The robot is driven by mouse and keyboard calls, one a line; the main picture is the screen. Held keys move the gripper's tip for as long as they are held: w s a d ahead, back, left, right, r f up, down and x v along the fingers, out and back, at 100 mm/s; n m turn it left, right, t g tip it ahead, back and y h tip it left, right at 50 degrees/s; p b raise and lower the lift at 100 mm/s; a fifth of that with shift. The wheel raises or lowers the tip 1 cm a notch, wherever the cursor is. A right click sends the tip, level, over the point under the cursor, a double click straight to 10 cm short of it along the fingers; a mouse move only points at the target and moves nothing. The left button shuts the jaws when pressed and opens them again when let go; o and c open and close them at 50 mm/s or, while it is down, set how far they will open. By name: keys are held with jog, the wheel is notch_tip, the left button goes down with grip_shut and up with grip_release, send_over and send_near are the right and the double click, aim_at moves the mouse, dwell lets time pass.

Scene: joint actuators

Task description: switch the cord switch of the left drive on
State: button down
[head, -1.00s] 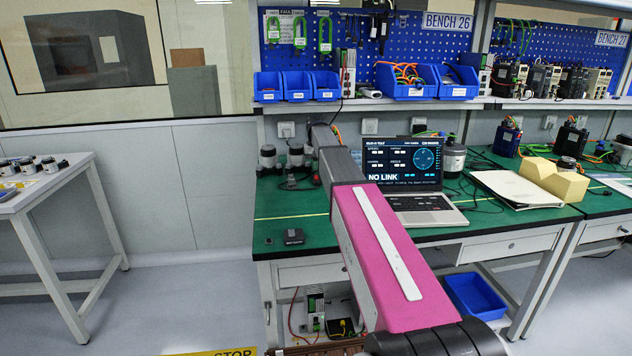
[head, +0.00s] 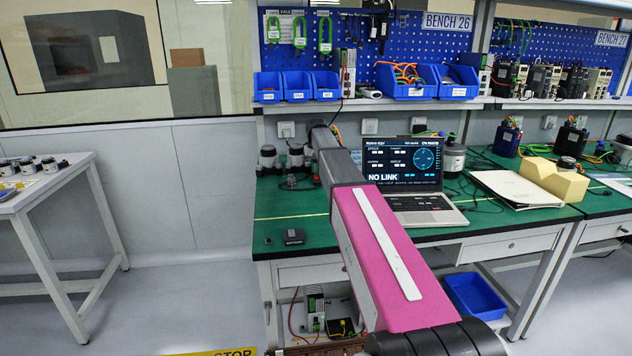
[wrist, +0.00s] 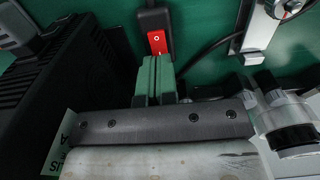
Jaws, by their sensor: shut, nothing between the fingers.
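In the wrist view the cord switch (wrist: 157,42) is a red rocker in a black housing, with a white O mark on it. Its black cord runs up out of the picture. My gripper (wrist: 155,62) has green fingers, pressed together and empty. The fingertips are right beside the rocker's lower end; I cannot tell whether they touch it. I cannot tell which side of the rocker is pressed. A black finned box (wrist: 75,75), perhaps a drive, stands close on the left.
A metal cylinder (wrist: 290,125) and a white bracket (wrist: 258,35) are close on the right in the wrist view. In the head view a laptop (head: 405,180) reading NO LINK stands beside my arm. Small motors (head: 268,158) stand left of it. The bench's front left is mostly clear.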

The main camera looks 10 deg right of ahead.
jog(key=shift+f, duration=0.85)
dwell(0.4)
jog(key=shift+r, duration=3.55)
